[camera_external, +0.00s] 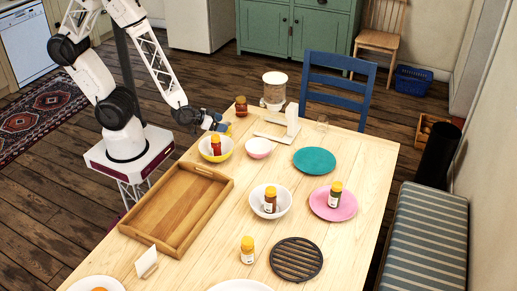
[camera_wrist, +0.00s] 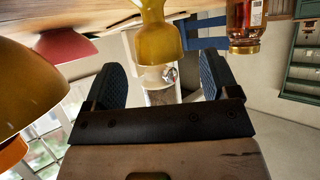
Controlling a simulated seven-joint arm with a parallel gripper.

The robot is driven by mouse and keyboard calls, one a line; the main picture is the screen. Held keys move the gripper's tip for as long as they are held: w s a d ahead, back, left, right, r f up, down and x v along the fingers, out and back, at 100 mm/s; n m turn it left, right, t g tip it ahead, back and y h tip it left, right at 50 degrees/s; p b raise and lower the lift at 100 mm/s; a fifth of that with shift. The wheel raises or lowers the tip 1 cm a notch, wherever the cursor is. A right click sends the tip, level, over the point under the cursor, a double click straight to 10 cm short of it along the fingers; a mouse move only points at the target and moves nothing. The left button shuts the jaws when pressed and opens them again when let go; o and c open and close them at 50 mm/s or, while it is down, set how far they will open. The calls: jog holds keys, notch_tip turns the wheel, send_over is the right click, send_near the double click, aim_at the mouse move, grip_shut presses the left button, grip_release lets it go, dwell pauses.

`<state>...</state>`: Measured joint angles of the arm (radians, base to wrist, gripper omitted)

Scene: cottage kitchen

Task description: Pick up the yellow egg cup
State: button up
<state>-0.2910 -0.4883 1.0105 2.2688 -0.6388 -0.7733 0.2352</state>
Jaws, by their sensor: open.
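The yellow egg cup (camera_wrist: 154,38) shows in the wrist view at the top centre, between the fingers of my gripper (camera_wrist: 160,64) and near their tips. The fingers are open, with a gap on both sides of it, and do not appear to touch it. The wrist picture is upside down, with the tabletop along its top edge. In the external view my gripper (camera_external: 218,122) is low over the table's far left edge, and only a small bit of the egg cup (camera_external: 229,130) shows beside it.
A jar (camera_external: 241,106) stands behind the egg cup; it also shows in the wrist view (camera_wrist: 247,22). A yellow bowl (camera_external: 208,153) holding a jar and a small pink bowl (camera_external: 259,148) are close by. A wooden tray (camera_external: 150,205) lies on the near left.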

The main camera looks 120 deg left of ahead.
jog(key=shift+x, duration=0.85)
jog(key=c, duration=1)
jog(key=shift+r, duration=0.2)
jog(key=shift+r, duration=0.45)
jog(key=shift+s+d+r, duration=0.1)
jog(key=shift+s+r, duration=0.05)
jog(key=shift+r, duration=0.45)
jog(key=shift+s+d+r, duration=0.1)
jog(key=shift+s+r, duration=0.05)
jog(key=shift+r, duration=0.45)
jog(key=shift+s+d+r, duration=0.25)
jog(key=shift+s+d, duration=0.8)
jog(key=shift+s, duration=1.15)
jog(key=shift+s+d+r, duration=0.25)
jog(key=shift+s+d, duration=0.8)
jog(key=shift+s, duration=1.15)
jog(key=shift+s+d+r, duration=0.2)
jog(key=shift+s+d, duration=0.8)
jog(key=shift+s, duration=1.2)
jog(key=shift+s+d, duration=0.15)
jog(key=shift+s, duration=0.15)
